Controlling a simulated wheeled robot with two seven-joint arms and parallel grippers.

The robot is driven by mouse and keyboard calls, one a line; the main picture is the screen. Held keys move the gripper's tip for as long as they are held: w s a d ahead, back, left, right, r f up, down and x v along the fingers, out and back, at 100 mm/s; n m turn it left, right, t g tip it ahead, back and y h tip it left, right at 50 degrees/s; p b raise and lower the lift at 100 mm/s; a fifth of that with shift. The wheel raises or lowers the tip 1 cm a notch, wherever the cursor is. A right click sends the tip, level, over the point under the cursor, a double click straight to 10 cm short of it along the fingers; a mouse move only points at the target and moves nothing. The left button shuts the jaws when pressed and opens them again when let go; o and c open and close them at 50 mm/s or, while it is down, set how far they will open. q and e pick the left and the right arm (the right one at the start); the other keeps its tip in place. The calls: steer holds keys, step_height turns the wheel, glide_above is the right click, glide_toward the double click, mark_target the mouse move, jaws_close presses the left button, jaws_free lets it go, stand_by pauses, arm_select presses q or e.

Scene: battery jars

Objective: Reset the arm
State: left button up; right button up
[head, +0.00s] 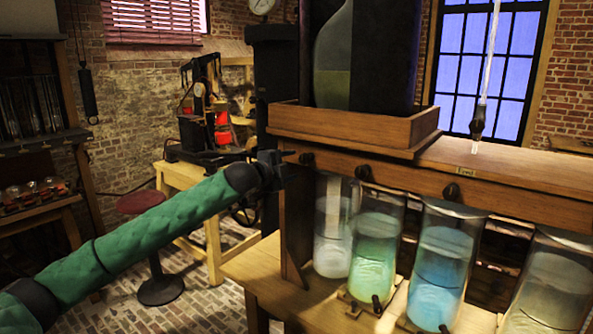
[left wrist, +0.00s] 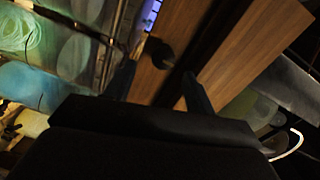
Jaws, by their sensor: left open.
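My left arm, in a green sleeve, reaches in from the left in the head view. Its dark left gripper (head: 280,165) is at the left end of the wooden battery rack (head: 470,192). In the left wrist view the two dark fingers of the gripper (left wrist: 158,88) stand apart, with wood grain behind the gap and nothing seen between them. Glass jars stand below the rack's shelf: a pale one (head: 332,245), a green one (head: 376,255), a blue one (head: 440,275) and a clear yellowish one (head: 553,285). My right gripper is not in view.
A wooden tray (head: 345,125) with a large glass vessel (head: 333,55) stands on the rack. Dark knobs (head: 451,192) line the shelf front. Behind my arm are a wooden table (head: 185,177) with an apparatus and a red-topped stool (head: 143,201). Brick floor (head: 125,260) shows below.

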arm_select(q)
steer(key=s+a+r+n+t+y, duration=0.25)
steer(key=a+r+n+y, duration=0.3)
steer(key=n, duration=0.35)
steer(key=s+a+f+n+g+y, duration=0.1)
steer(key=s+a+f+n+g, duration=0.15)
steer(key=s+f, duration=0.95)
steer(key=s+a+f+n+g+y, duration=0.1)
steer(key=s+a+f+n+g, duration=0.2)
steer(key=f, duration=1.8)
steer(key=s+a+f+n+g+y, duration=0.1)
steer(key=s+f+n+g+y, duration=0.2)
steer(key=s+f, duration=0.9)
steer(key=s+f+n+g+h, duration=0.1)
steer(key=s+f+n+g, duration=0.2)
steer(key=s+f, duration=2.7)
steer(key=s+g, duration=0.3)
steer(key=shift+d+f+g+h, duration=0.15)
steer(key=shift+f+g+h, duration=0.2)
steer(key=shift+g, duration=0.05)
steer(key=shift+o, duration=0.2)
steer(key=shift+s, duration=0.15)
